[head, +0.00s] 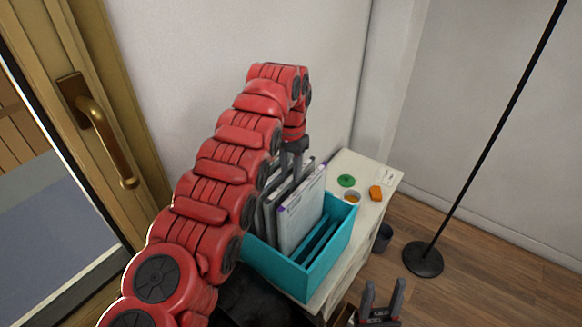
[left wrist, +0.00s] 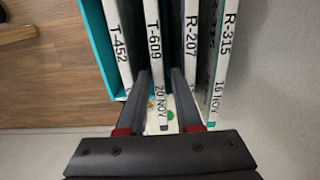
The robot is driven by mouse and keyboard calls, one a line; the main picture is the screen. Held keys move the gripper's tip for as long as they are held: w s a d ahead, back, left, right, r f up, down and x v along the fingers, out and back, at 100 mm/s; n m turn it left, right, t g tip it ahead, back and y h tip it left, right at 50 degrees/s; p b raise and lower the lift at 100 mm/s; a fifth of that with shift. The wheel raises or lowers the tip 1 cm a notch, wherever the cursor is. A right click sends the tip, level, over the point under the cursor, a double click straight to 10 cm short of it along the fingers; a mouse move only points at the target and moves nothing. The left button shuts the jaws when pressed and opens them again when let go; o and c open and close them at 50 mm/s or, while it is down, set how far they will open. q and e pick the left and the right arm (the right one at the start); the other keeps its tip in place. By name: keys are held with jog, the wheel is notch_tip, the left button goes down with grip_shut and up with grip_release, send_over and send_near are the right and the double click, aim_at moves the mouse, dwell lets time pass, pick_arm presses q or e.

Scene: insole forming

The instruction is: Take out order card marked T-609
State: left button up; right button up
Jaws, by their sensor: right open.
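The order card T-609 (left wrist: 155,45) stands upright in a row of cards in the left wrist view, between card T-452 (left wrist: 119,40) and card R-207 (left wrist: 191,35). Card R-315 (left wrist: 226,45) is further right. My left gripper (left wrist: 163,78) has its fingers on either side of the T-609 edge, with gaps visible beside the card. In the head view my left gripper (head: 293,152) points down at the tops of the cards, and my arm hides some of them. My right gripper (head: 382,290) is open and empty, low at the right.
The cards stand in a teal rack (head: 275,272) on a white cabinet (head: 380,215). A green disc (head: 347,181), a small cup (head: 352,197) and an orange block (head: 376,193) lie behind it. A black stand (head: 423,260) is on the floor at right; a wall is behind.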

aim_at(291, 192)
pick_arm(q)
notch_tip(291, 192, down, 7)
jog(key=p, duration=0.3)
jog(key=shift+s, duration=0.15)
jog(key=shift+f, duration=0.4)
jog(key=c, duration=0.5)
grip_shut()
jog(key=shift+r, duration=0.1)
